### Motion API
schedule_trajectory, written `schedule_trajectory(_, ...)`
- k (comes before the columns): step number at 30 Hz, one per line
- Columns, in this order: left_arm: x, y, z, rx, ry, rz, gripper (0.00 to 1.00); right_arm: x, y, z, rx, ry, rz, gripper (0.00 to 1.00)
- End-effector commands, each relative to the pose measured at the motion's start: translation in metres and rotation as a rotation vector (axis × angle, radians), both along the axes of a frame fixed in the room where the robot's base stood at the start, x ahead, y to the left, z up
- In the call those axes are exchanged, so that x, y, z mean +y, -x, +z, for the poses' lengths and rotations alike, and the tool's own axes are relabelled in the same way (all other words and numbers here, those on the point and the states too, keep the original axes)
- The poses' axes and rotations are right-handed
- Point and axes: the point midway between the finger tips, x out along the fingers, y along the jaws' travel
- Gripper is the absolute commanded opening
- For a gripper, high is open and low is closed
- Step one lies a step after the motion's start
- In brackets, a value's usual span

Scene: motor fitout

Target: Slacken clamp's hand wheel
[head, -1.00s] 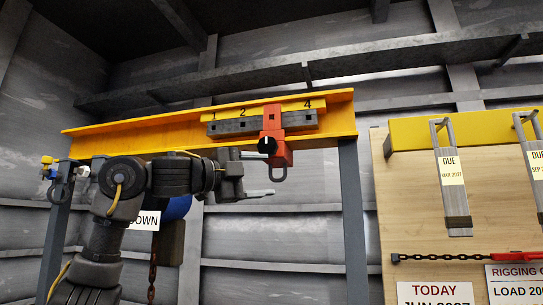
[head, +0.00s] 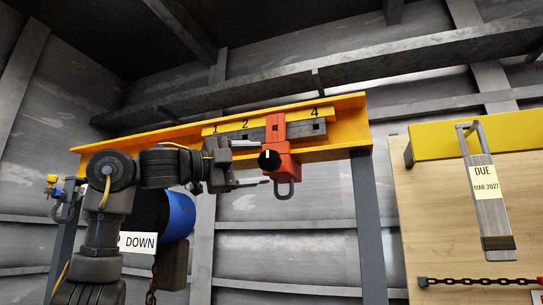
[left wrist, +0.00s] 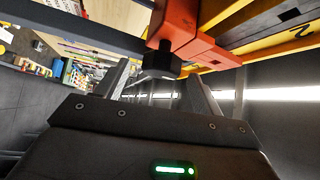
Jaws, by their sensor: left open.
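The red beam clamp (head: 282,145) hangs on the yellow beam (head: 345,128) near the mark 4, with a grey shackle loop below it. Its black hand wheel (head: 269,160) with a white mark faces me. My left gripper (head: 262,162) is open, its fingers pointing right at the hand wheel. In the left wrist view the dark wheel (left wrist: 160,62) stands beyond and between the two open fingertips (left wrist: 160,78), under the red clamp (left wrist: 185,35). Whether the fingers touch the wheel I cannot tell. My right gripper is not in view.
A blue hoist drum (head: 180,215) and a DOWN sign (head: 140,242) are below left. A wooden board (head: 440,230) with a tagged sling (head: 487,195) stands at right.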

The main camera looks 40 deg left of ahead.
Motion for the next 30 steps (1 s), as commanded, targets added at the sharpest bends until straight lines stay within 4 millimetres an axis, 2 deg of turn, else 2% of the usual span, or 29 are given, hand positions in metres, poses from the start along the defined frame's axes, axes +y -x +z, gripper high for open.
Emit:
schedule_trajectory(3, -0.009, -0.019, 0.007, 0.0, -0.001, -0.001, 0.67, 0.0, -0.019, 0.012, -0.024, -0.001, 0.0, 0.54)
schedule_trajectory(6, -0.014, -0.029, 0.009, -0.002, -0.001, -0.002, 0.67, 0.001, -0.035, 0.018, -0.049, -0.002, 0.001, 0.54)
schedule_trajectory(8, -0.016, -0.034, 0.009, 0.0, 0.0, -0.001, 0.67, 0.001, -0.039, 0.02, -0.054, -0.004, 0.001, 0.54)
schedule_trajectory(11, -0.018, -0.039, 0.01, -0.002, 0.001, -0.001, 0.67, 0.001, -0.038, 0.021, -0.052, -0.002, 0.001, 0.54)
schedule_trajectory(20, -0.019, -0.041, 0.009, -0.002, 0.0, 0.0, 0.67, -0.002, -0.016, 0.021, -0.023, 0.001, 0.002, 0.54)
schedule_trajectory(30, -0.019, -0.041, 0.009, -0.002, 0.0, 0.0, 0.24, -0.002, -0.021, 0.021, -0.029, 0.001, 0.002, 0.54)
